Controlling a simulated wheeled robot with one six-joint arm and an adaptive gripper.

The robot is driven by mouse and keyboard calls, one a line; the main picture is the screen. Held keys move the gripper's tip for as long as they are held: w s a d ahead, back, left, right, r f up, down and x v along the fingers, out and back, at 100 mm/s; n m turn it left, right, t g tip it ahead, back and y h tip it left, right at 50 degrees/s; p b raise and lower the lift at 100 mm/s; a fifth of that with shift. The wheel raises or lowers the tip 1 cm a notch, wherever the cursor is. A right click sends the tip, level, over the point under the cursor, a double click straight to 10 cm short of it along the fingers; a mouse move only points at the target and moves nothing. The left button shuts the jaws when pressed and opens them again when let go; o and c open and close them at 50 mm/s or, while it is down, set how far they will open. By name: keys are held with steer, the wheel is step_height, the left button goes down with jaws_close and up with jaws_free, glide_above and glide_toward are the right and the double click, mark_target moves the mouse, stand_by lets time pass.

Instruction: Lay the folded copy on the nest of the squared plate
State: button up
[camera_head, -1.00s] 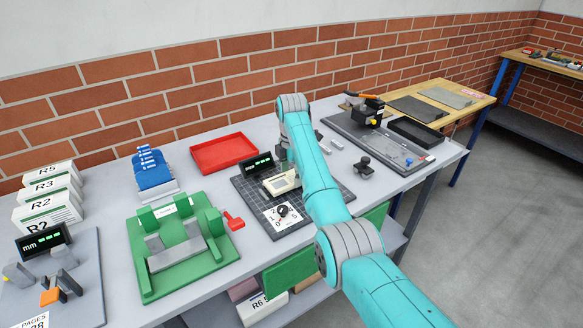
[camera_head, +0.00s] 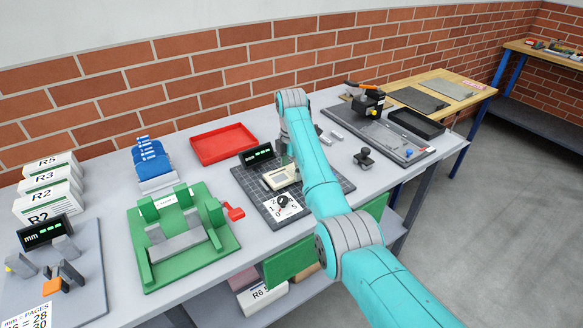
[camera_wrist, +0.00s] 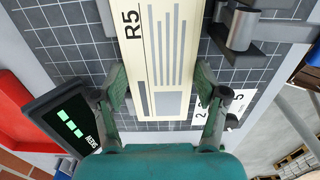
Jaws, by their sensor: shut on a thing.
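The folded copy (camera_wrist: 163,60) is cream, marked R5 with grey bars. In the wrist view it lies between the green pads of my gripper (camera_wrist: 160,85), which is shut on it. The copy is above or on the dark squared plate (camera_wrist: 70,45); whether it touches is unclear. In the head view the squared plate (camera_head: 335,183) lies mid-bench, with the copy (camera_head: 281,177) over its middle; my arm hides most of the gripper. I cannot tell the nest's outline.
A red tray (camera_head: 223,145) lies behind, a green fixture (camera_head: 185,265) at left. A small black-knobbed tool (camera_head: 364,158) and dark machine plate (camera_head: 405,150) stand right.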

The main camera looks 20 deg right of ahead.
mark_target(292, 172)
steer(key=shift+f, duration=0.3)
steer(key=o, duration=1.3)
steer(key=shift+c, duration=0.2)
step_height(292, 172, up, 7)
steer(key=shift+f, duration=0.1)
steer(key=shift+r, duration=0.3)
steer(key=shift+s, duration=0.1)
